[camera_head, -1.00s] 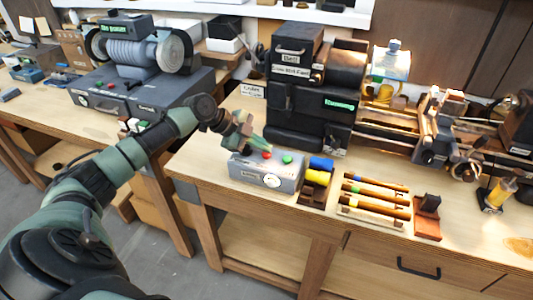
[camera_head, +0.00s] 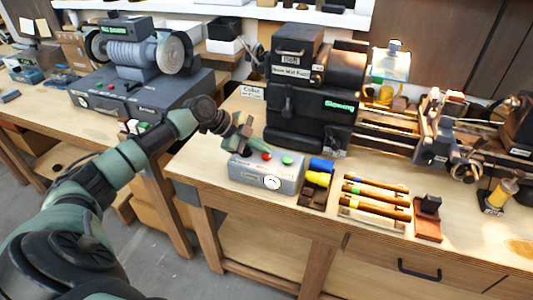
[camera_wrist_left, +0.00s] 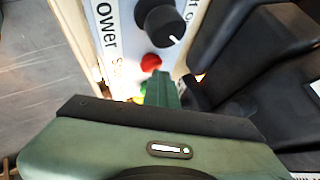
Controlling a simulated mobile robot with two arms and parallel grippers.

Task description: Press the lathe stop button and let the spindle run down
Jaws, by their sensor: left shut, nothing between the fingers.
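The lathe (camera_head: 310,90) stands at the back of the bench, and its green display reads "Slowing". A grey control box (camera_head: 262,180) sits in front of it with a red button (camera_head: 267,155), a green button (camera_head: 287,160) and a dial. My left gripper (camera_head: 258,148) is shut and empty, its tip at the red button. In the left wrist view the shut fingertips (camera_wrist_left: 157,76) point at the red button (camera_wrist_left: 151,62), beside a black knob (camera_wrist_left: 163,22). I cannot tell whether the tip still presses the button. My right gripper is not in view.
Blue, yellow and dark blocks (camera_head: 318,180) lie right of the control box. Wooden-handled tools (camera_head: 375,200) lie on a rack further right, next to a reddish stand (camera_head: 428,225). A bench grinder (camera_head: 135,50) stands on the left bench. The front bench edge is clear.

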